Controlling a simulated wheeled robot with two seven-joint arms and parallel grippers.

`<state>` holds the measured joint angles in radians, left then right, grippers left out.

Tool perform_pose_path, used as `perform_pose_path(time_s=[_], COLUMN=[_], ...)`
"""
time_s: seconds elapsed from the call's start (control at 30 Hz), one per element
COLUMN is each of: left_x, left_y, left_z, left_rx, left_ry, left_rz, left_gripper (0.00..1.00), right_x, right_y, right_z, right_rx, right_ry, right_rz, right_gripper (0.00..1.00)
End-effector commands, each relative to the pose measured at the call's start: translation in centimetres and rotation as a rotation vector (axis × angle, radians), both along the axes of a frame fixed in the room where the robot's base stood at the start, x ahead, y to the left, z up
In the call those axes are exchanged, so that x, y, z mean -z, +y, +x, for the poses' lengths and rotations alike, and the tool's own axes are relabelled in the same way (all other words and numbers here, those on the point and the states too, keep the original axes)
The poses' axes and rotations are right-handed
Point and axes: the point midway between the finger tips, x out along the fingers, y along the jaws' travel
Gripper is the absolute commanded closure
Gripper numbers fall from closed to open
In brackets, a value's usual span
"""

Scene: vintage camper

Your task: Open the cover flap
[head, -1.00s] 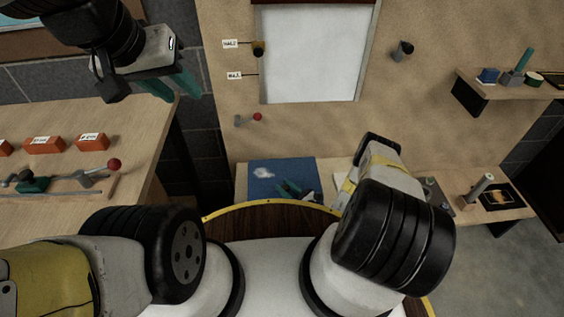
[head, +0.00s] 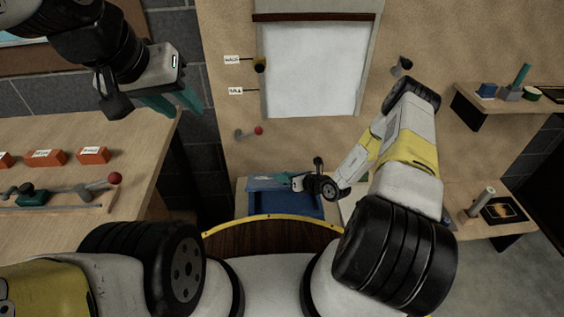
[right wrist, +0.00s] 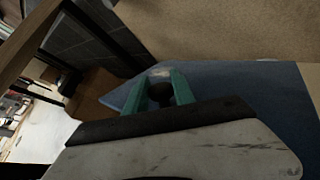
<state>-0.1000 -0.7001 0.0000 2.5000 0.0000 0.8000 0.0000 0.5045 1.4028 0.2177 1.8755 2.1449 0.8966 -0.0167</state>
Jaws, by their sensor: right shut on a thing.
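The blue cover flap (head: 265,183) is on the low bench below the whiteboard. It appears tilted up, and a darker blue recessed area shows in front of it. My right gripper (head: 287,177) is at the flap. In the right wrist view its teal fingers (right wrist: 161,92) are shut on a small dark knob (right wrist: 160,94) against the blue flap (right wrist: 230,85). The flap's hinge is hidden. My left gripper (head: 172,102) hangs empty over the left workbench's right edge, its teal fingers apart.
The left workbench (head: 120,135) holds orange boxes (head: 48,157) and a red-knobbed lever (head: 113,180). Another red-ball lever (head: 256,131) is on the wall, below the whiteboard (head: 312,70). A small shelf (head: 500,103) is at the right.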

Motion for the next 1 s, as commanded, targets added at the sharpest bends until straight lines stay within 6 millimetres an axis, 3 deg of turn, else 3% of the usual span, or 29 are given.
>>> perform_pose_path(time_s=[0.57,0.6,0.7,1.0], left_x=[0.0,0.0,0.0,0.0], left_y=[0.0,0.0,0.0,0.0], left_z=[0.0,0.0,0.0,0.0], left_rx=[0.0,0.0,0.0,0.0], left_ry=[0.0,0.0,0.0,0.0], left_rz=[0.0,0.0,0.0,0.0], left_gripper=[0.64,0.64,0.64,0.64], right_x=[-0.63,-0.63,-0.62,-0.65], right_y=[-0.03,-0.03,-0.02,-0.06], right_z=[0.62,0.63,0.62,0.6], right_rx=[0.0,0.0,0.0,0.001], right_ry=[0.045,0.045,0.045,0.045], right_rz=[0.001,0.001,0.001,0.001], right_gripper=[1.0,0.68,0.49,0.49])
